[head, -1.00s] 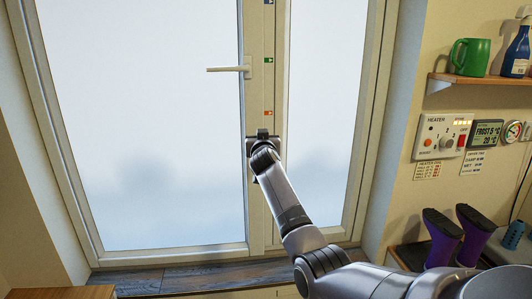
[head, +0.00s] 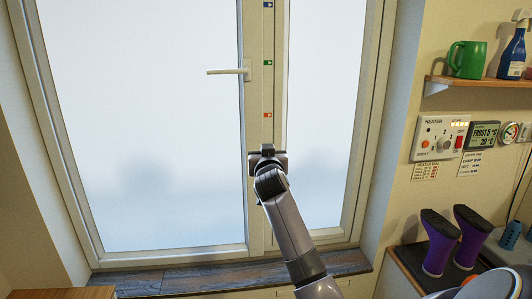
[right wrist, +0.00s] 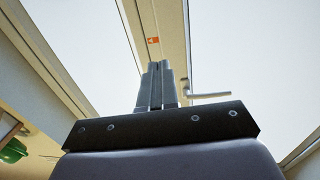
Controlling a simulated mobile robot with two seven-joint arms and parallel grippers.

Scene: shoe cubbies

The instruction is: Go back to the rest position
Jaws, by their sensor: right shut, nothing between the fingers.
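My right gripper (head: 267,150) is in front of the window's middle post in the head view, below the window handle (head: 230,71). In the right wrist view its two fingers (right wrist: 156,84) are together with nothing between them, pointing up along the post. The handle also shows in the right wrist view (right wrist: 208,94), to the right of the fingers. The window (head: 145,130) has frosted panes and looks closed. My left gripper is not in view.
On the right wall are a heater panel (head: 440,142), a thermostat display (head: 485,135) and a shelf (head: 455,82) with a green mug (head: 467,59) and a blue bottle (head: 515,50). Purple boots (head: 440,245) stand at the lower right. The dark sill (head: 190,280) looks bare.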

